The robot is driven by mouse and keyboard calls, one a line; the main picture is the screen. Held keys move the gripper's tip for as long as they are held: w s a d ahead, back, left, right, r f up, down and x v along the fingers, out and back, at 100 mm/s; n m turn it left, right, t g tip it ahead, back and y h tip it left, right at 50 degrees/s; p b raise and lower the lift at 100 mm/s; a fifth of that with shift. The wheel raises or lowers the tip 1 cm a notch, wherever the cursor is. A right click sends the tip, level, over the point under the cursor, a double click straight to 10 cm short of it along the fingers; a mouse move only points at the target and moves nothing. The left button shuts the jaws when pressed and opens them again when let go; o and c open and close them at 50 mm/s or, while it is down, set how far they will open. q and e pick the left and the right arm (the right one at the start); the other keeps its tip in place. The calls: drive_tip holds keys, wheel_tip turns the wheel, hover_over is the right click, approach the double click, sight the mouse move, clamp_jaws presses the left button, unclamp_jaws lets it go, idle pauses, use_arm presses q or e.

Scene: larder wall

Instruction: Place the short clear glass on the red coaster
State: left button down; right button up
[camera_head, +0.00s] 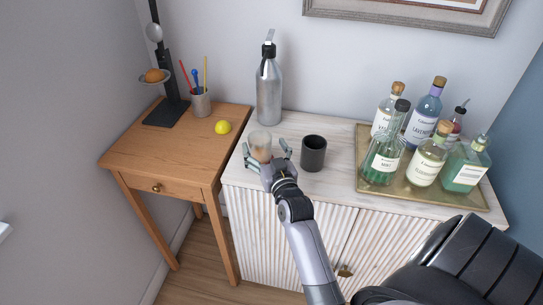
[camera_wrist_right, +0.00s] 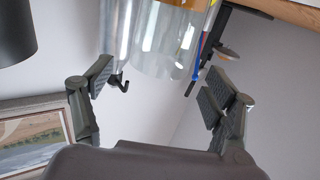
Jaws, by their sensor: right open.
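The short clear glass (camera_head: 260,139) stands upright near the left end of the white cabinet top. My right gripper (camera_head: 266,153) is open, with its fingers apart on either side of the glass. In the right wrist view the clear glass (camera_wrist_right: 160,45) shows at the top, between and beyond the spread fingers of my right gripper (camera_wrist_right: 155,88); neither finger visibly touches it. A brownish-red tint shows through the lower glass; I cannot tell whether it is the red coaster. No coaster is otherwise distinguishable. My left gripper is out of view.
A dark cup (camera_head: 313,154) stands close right of the glass, and a metal bottle (camera_head: 269,88) behind it. A gold tray (camera_head: 448,194) with several bottles fills the right side. A wooden side table (camera_head: 165,150) holds a lemon (camera_head: 222,127), a pencil cup (camera_head: 201,104) and a scale (camera_head: 168,104).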

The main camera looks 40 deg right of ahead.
drive_tip(key=p+v, duration=0.2)
drive_tip(key=v, duration=0.5)
drive_tip(key=a+f+n+g+y, duration=0.35)
drive_tip(key=a+f+y, duration=0.25)
drive_tip(key=a+f, duration=0.7)
drive_tip(key=s+a+f+g, duration=0.1)
drive_tip(key=s+f+g, duration=0.35)
drive_tip(key=f, duration=1.15)
drive_tip(key=s+f+n+g, duration=0.2)
drive_tip(key=s+f+g, duration=0.2)
drive_tip(key=s+f, duration=1.45)
drive_tip(key=s+d+f+g, duration=0.1)
drive_tip(key=s+f+g, duration=0.1)
drive_tip(key=s, duration=0.7)
drive_tip(key=s+d+f+g, duration=0.2)
drive_tip(key=s+f, duration=0.1)
drive_tip(key=s, duration=0.6)
drive_tip(key=shift+s+f, duration=0.35)
